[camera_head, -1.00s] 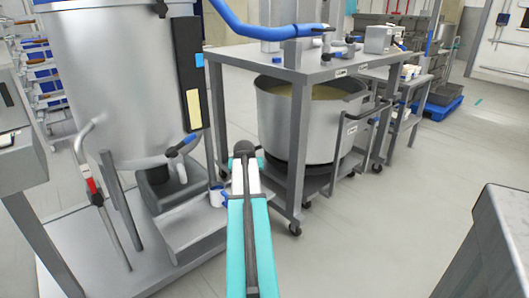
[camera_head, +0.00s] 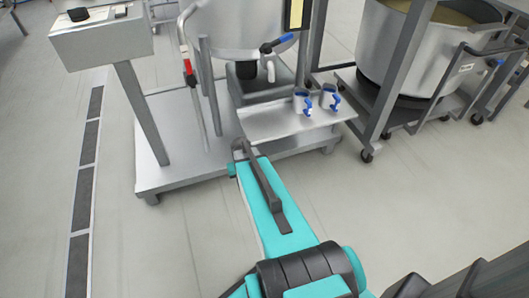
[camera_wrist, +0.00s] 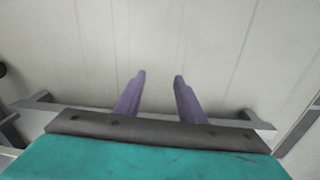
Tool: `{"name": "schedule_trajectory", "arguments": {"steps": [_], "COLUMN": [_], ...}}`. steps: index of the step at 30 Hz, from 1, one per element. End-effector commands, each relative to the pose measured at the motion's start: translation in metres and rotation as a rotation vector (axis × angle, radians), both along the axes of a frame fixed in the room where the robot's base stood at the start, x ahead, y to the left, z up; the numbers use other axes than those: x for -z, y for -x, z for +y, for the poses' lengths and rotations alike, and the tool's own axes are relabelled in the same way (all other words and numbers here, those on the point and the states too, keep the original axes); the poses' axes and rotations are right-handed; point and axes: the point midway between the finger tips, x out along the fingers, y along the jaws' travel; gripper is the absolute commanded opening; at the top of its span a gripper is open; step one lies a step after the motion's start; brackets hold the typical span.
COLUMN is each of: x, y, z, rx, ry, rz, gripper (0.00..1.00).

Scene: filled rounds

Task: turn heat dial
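A grey control box (camera_head: 100,42) stands on a slanted post at the upper left of the head view. I cannot read the dial's setting. My gripper (camera_wrist: 158,78) shows in the wrist view with two purple fingers apart and nothing between them, over pale floor. In the head view my teal arm reaches up the middle, well right of and below the box; the fingers cannot be made out there.
A large steel kettle (camera_head: 236,28) stands on a grey platform (camera_head: 165,120) beside the box post. Two blue-handled jugs (camera_head: 302,102) (camera_head: 329,96) sit on its step. A big pot (camera_head: 390,50) is at the upper right. A dark floor drain (camera_head: 83,185) runs at left; open floor lies in front.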

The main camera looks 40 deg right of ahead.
Motion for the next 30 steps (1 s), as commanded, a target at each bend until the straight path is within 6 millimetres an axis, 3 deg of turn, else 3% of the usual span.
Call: {"name": "schedule_trajectory", "arguments": {"steps": [1, 6, 15, 18, 24, 30], "x": [0.012, 0.046, 0.091, 0.102, 0.114, 0.118], "y": [0.011, 0.046, 0.129, 0.159, 0.204, 0.219], "z": [0.024, 0.087, 0.178, 0.201, 0.226, 0.233], "rx": [-0.033, -0.129, -0.299, -0.351, -0.425, -0.449], "ry": [-0.013, -0.046, -0.085, -0.092, -0.098, -0.100], "rz": [0.027, 0.114, 0.272, 0.324, 0.399, 0.424], "gripper": [0.36, 0.36, 0.36, 0.36, 0.36, 0.36]}}
